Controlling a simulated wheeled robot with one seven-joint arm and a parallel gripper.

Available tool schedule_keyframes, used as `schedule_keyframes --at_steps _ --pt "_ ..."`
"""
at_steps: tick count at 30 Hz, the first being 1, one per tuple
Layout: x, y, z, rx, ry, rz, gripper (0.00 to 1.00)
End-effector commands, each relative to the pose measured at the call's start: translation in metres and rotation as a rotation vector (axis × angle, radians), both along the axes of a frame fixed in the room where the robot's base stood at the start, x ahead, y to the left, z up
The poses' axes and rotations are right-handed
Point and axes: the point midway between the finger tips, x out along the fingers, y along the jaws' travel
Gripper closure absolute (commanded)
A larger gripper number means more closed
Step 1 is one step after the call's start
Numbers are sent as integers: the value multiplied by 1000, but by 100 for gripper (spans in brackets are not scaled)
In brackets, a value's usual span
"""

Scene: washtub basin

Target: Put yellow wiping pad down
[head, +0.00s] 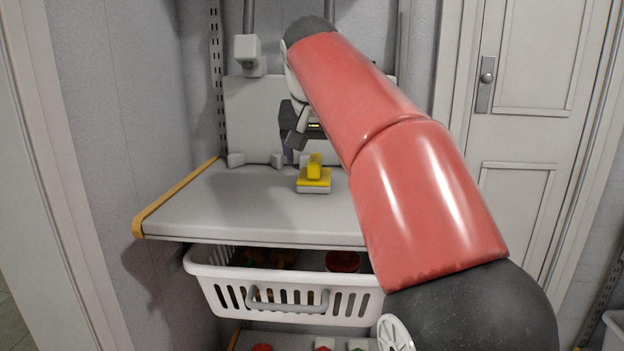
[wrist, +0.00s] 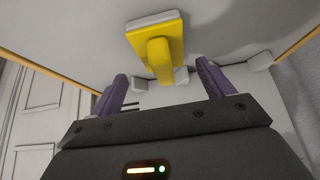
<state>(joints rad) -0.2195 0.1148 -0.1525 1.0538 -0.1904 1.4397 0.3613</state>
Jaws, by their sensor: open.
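The yellow wiping pad (head: 314,178) has a yellow top with an upright handle block and a pale grey base. It rests flat on the light grey shelf top (head: 240,205). In the wrist view the pad (wrist: 173,30) is ahead of the fingers, with its handle (wrist: 160,60) pointing toward my gripper. My gripper (wrist: 160,85) is open, its two purple fingers apart with nothing between them. In the head view my gripper (head: 296,150) is just behind and left of the pad, partly hidden by my red arm.
A white basket (head: 285,300) with several items hangs under the shelf. A wooden strip (head: 175,200) edges the left side. The shelf's front left is clear.

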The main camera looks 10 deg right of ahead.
Motion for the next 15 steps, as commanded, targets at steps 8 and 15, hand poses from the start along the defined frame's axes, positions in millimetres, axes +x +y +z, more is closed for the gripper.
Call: schedule_keyframes --at_steps 8,15 --pt "23 -3 -35 1 3 0 20" --pt "26 -4 -36 1 2 1 20"
